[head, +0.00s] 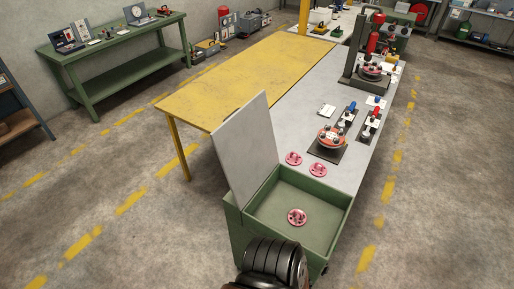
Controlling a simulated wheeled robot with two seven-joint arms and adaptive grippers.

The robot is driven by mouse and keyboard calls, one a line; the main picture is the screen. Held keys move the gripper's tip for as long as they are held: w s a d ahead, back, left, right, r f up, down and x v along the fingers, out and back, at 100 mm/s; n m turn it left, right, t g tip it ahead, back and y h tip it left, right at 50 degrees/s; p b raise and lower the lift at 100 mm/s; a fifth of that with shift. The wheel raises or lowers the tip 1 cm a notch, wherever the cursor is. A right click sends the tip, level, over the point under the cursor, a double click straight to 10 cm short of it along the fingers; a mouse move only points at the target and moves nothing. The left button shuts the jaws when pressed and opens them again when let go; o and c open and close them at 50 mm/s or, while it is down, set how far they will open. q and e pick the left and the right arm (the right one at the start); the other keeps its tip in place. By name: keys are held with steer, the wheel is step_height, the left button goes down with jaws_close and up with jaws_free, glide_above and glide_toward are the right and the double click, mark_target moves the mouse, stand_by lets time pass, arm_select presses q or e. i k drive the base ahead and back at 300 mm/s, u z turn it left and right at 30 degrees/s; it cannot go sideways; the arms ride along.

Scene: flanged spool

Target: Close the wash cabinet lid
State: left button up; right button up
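The green wash cabinet (292,247) stands at the near end of the grey worktable. Its lid (247,149), a flat grey panel, is open and stands up steeply along the cabinet's left side, leaning outward at the top. The tub is uncovered, and a round pink-red flanged part (297,217) lies on its floor. Neither gripper can be made out. A dark ribbed part, apparently of my own arm, shows at the bottom edge in front of the cabinet and hides some of its near wall.
Two pink-red discs (317,170) lie on the grey worktable (300,130) just behind the tub. Beyond are a red spool on a dark plate (330,137) and small blue- and red-topped tools. A yellow table (240,80) adjoins at left. Floor left and right of the cabinet is clear.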

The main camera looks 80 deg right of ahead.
mark_target(245, 145)
steer(key=z, duration=0.8)
steer(key=i, duration=2)
